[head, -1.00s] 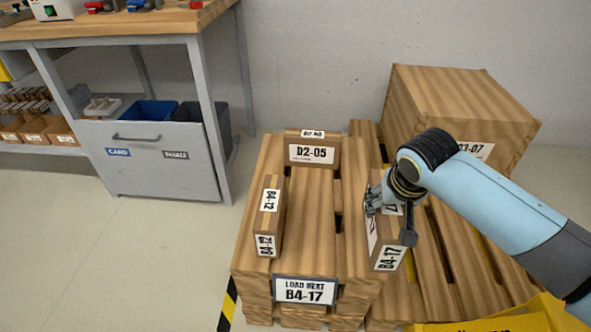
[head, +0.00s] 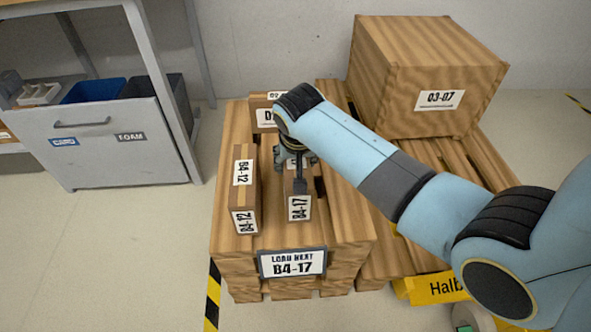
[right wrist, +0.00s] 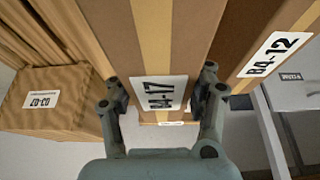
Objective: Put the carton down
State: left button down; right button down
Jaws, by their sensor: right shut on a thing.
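The carton B4-17 (head: 299,207) is a narrow brown box with a white label. My right gripper (head: 297,160) is shut on its upper part, and the arm hides much of it. In the right wrist view the fingers (right wrist: 163,92) lie on both sides of the carton (right wrist: 192,40). The carton is upright over the middle of the near pallet (head: 340,215), behind the sign "LOAD NEXT B4-17" (head: 292,263). I cannot tell whether its base touches the boards. My left gripper is not in view.
Carton B4-12 (head: 243,190) stands close on the left, with a narrow gap. Another carton (head: 265,112) stands behind, partly hidden by my arm. A large box 03-07 (head: 420,80) sits on the right pallet. Bare boards lie right of the held carton.

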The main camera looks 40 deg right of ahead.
notch_tip(320, 180, down, 4)
jog(key=shift+b, duration=0.9)
jog(key=shift+r, duration=0.1)
jog(key=shift+c, duration=2.3)
grip_release()
jog(key=shift+f, duration=0.2)
